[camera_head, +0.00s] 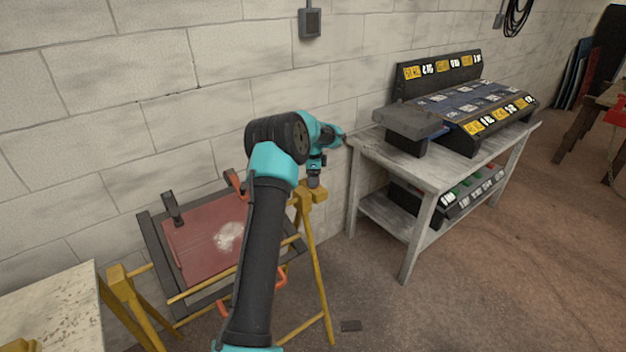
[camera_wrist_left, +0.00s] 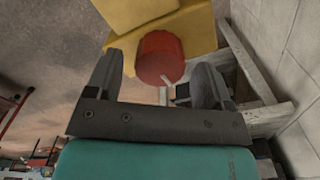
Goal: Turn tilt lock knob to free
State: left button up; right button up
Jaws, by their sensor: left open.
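The tilt lock knob (camera_wrist_left: 160,55) is a red cylinder on a yellow bracket (camera_wrist_left: 165,18) in the left wrist view. A pale pointer mark shows at its lower edge. My left gripper (camera_wrist_left: 160,75) is open, its two dark fingers on either side of the knob with gaps between. I cannot tell how deep the knob sits between them. In the head view, my left gripper (camera_head: 315,182) points down at the top of the yellow stand (camera_head: 320,195), where the knob itself is hidden. My right gripper is not in view.
A tilted dark frame with a red panel (camera_head: 195,245) hangs on the yellow stand, partly behind my left arm. A grey workbench (camera_head: 440,168) with a sloped parts rack stands right of it. The block wall is close behind. Open floor lies at front right.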

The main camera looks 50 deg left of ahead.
pick_arm(q)
jog(key=shift+f, duration=0.7)
jog(key=c, duration=0.9)
